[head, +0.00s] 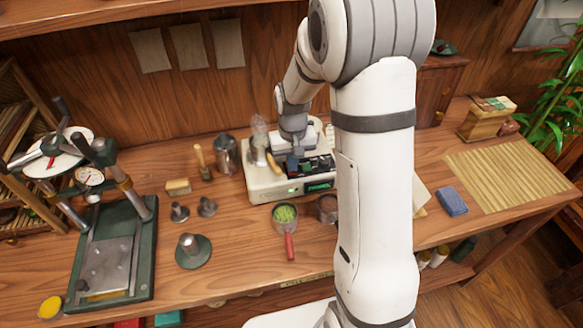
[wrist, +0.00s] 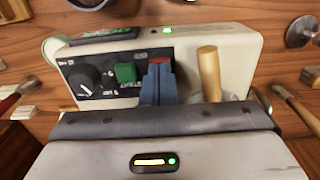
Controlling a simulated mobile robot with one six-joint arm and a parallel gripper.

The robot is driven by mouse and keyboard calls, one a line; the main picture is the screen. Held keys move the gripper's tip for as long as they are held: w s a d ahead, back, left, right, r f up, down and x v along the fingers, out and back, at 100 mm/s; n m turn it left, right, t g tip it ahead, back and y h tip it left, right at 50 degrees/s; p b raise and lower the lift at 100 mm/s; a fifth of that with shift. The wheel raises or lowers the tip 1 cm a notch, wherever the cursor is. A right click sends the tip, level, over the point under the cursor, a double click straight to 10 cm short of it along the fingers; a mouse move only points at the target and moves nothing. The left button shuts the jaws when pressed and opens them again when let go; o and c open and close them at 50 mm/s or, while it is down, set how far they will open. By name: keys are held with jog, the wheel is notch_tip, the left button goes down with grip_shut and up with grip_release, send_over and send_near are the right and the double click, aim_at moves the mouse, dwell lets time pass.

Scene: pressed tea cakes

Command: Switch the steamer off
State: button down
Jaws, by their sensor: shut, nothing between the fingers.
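The steamer (head: 264,188) is a cream box on the wooden bench, with a green-lit display on its front. In the wrist view the steamer (wrist: 215,45) shows a dark panel with a black knob (wrist: 86,77), a green button (wrist: 125,73) and a red button (wrist: 158,61). A small green light (wrist: 166,30) glows on its casing. My gripper (wrist: 158,72) is shut and empty, its blue fingertips right at the red button and partly covering it. I cannot tell whether they touch or press it. In the head view my gripper (head: 293,163) is over the steamer, partly hidden.
A wooden handle (wrist: 209,73) stands close right of the fingers. A metal jug (head: 227,155) is behind the steamer's left side, and a red-handled strainer (head: 286,215) lies in front. A press (head: 110,260) stands at the left. A bamboo mat (head: 505,183) lies at the right.

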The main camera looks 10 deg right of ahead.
jog(key=shift+f, duration=0.3)
jog(key=shift+r+p, duration=2.1)
jog(key=shift+r, duration=1.4)
jog(key=s+r+t+b, duration=0.1)
jog(key=s+r, duration=0.4)
jog(key=s, duration=0.5)
jog(key=s+r+t+b, duration=0.2)
jog(key=s+r, duration=0.4)
jog(key=s, duration=0.5)
jog(key=shift+s+r, duration=0.2)
jog(key=shift+r, duration=0.05)
jog(key=shift+d, duration=0.1)
